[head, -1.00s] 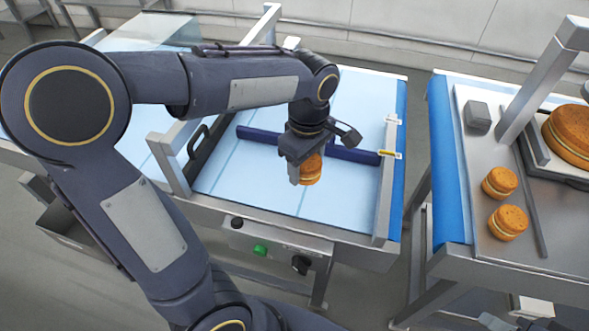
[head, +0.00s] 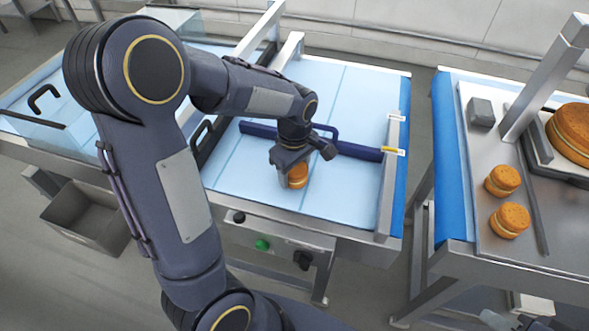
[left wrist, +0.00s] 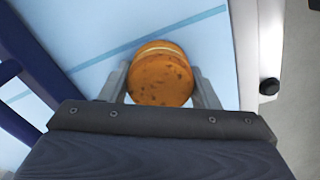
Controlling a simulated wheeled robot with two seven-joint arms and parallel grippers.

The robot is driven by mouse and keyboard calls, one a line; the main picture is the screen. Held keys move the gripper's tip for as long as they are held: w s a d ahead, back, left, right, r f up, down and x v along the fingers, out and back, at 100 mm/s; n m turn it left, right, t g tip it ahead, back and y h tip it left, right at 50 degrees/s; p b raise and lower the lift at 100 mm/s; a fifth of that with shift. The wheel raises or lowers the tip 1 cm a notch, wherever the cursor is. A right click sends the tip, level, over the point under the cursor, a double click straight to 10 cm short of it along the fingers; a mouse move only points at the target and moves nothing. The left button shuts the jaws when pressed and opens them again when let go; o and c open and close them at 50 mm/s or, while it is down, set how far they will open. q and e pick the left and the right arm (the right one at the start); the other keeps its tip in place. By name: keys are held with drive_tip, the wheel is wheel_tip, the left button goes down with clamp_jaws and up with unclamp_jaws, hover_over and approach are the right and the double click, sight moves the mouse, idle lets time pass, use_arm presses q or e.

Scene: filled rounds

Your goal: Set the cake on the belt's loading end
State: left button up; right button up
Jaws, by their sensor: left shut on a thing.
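A small round filled cake (head: 299,172), orange-brown with a pale filling line, is between the fingers of my left gripper (head: 292,178). In the left wrist view the cake (left wrist: 160,78) sits between the two grey fingers (left wrist: 160,84), which are shut on it. The cake is at or just above the light blue belt (head: 335,195), near its front edge; I cannot tell whether it touches. The gripper hides part of the cake in the head view. My right gripper is not clearly seen.
A dark blue bar (head: 350,148) crosses the belt behind the cake. On the right table, two small cakes (head: 502,180) and (head: 509,220) lie near a large round cake (head: 572,135). A grey bin (head: 85,215) stands on the floor at left. The front right belt is clear.

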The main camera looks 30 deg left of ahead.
use_arm(q)
drive_tip(key=shift+f, duration=0.15)
drive_tip(key=o, duration=0.7)
